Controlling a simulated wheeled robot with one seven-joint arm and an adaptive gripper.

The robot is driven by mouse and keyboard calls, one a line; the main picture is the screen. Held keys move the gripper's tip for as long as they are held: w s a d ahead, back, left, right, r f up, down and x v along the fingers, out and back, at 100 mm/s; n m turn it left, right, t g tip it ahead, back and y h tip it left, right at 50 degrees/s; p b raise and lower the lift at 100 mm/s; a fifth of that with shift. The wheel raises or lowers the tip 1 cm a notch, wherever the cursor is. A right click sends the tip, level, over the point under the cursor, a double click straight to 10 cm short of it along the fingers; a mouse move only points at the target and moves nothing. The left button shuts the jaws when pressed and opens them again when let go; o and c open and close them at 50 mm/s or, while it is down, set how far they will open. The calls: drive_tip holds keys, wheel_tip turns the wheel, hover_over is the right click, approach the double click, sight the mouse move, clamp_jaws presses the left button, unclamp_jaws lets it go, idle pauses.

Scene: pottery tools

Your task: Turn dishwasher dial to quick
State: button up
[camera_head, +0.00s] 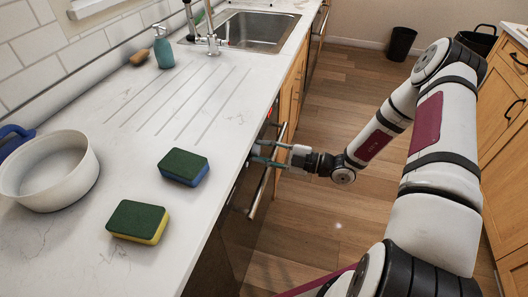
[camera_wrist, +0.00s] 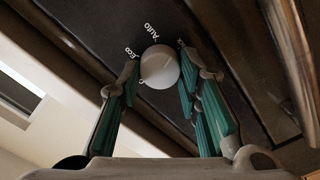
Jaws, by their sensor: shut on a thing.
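The dishwasher (camera_head: 232,220) has a dark front under the counter, beside my gripper (camera_head: 259,151). In the wrist view, its round grey dial (camera_wrist: 159,66) sits on the dark control panel (camera_wrist: 95,22). The words "Eco" and "Auto" show beside the dial on the panel; other marks are partly hidden by the fingers. My gripper (camera_wrist: 160,70) has its green-padded fingers on both sides of the dial, shut on it. A faint line shows on the dial face. In the head view the dial is hidden by the counter edge and fingers.
A metal handle bar (camera_head: 262,192) runs along the dishwasher front close to my gripper, and it shows at the right in the wrist view (camera_wrist: 289,50). The counter (camera_head: 115,265) above holds two sponges, a white pot (camera_head: 48,185) and a soap bottle.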

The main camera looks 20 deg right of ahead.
drive_tip(key=shift+d+f+m, duration=0.1)
drive_tip(key=shift+m, duration=1.8)
drive_tip(key=o, duration=1.1)
drive_tip(key=shift+o, duration=0.2)
drive_tip(key=v, duration=1.2)
